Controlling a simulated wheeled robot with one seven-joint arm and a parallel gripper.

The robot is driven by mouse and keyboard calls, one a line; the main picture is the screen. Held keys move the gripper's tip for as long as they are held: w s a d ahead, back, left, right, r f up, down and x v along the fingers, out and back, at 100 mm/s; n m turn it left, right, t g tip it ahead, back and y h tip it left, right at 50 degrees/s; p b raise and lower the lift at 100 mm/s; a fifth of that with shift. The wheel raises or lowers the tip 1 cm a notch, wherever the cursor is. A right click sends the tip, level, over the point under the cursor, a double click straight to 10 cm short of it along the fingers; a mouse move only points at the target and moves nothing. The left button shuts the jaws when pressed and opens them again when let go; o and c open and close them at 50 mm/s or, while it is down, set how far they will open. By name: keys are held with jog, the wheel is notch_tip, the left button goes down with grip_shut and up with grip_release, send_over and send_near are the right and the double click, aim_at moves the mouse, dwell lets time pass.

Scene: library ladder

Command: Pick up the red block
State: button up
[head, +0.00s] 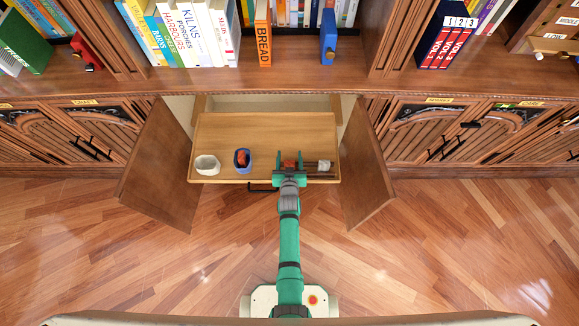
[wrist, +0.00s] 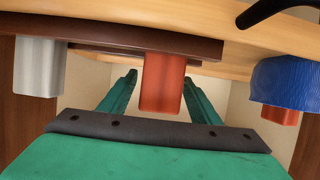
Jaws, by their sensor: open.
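A red block (head: 288,164) is on a dark brown strip or tray (head: 322,175) on the pulled-out wooden shelf (head: 265,135). My gripper (head: 289,157) is open around it, with one green finger at each side. The wrist view appears upside down; there the red block (wrist: 165,82) shows between the two fingers, with small gaps. A white block (head: 324,164) is on the same strip, to the right of my gripper. A blue cup (head: 242,160) to the left holds another red piece (head: 242,157); the cup also shows in the wrist view (wrist: 290,80).
A white bowl (head: 207,165) stands at the shelf's left end. Open cabinet doors flank the shelf, left (head: 160,155) and right (head: 367,165). A black handle (head: 262,187) is on the shelf's front. Bookshelves are above; the floor on both sides is clear.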

jog(key=c, duration=1.2)
jog(key=shift+o, duration=0.2)
jog(key=shift+r, duration=0.1)
